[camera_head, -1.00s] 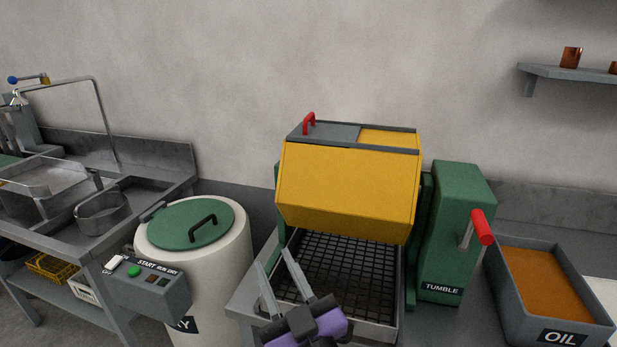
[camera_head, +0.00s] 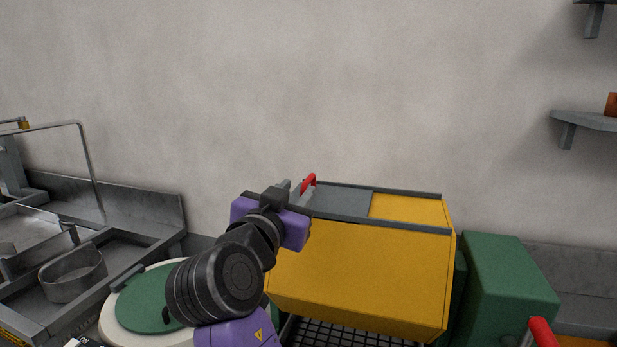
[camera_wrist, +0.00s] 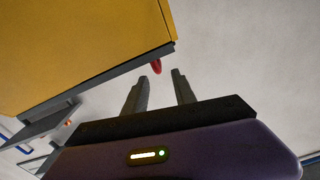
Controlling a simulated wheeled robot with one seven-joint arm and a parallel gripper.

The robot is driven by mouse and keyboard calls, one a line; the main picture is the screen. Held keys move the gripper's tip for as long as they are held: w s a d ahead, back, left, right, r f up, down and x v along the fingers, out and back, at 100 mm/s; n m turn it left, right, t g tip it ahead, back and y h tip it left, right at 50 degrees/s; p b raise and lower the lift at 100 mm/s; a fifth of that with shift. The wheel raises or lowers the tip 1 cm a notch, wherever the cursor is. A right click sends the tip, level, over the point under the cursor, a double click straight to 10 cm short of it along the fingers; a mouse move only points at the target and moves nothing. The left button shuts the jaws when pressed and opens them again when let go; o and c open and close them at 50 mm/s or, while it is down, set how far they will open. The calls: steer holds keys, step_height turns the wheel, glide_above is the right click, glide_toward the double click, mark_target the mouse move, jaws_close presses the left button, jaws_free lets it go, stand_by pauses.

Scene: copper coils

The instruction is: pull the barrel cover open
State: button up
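The yellow tumbling barrel (camera_head: 360,270) stands on its green frame, with a grey sliding cover (camera_head: 342,201) on its top between two dark rails. A red handle (camera_head: 309,184) stands up at the left end of the cover. My gripper (camera_head: 293,188) is at the barrel's upper left, right beside the red handle. In the wrist view my gripper's two fingers (camera_wrist: 159,88) are apart with nothing between them, and the red handle (camera_wrist: 157,67) shows just past their tips by the barrel's edge. I cannot tell whether a finger touches the handle.
A green housing (camera_head: 508,280) with a red crank knob (camera_head: 542,332) stands right of the barrel. A drum with a green lid (camera_head: 150,300) is at lower left, beside a metal sink bench (camera_head: 130,205). A shelf (camera_head: 585,120) is on the right wall. The space above the barrel is clear.

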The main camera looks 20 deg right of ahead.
mark_target(304, 185)
steer(key=shift+d+f, duration=0.1)
steer(key=shift+d, duration=0.05)
steer(key=p+x, duration=0.2)
steer(key=x, duration=0.5)
steer(key=shift+w+d+f, duration=0.15)
steer(key=shift+w+d, duration=0.05)
steer(key=shift+w, duration=0.05)
jaws_close()
stand_by(1.2)
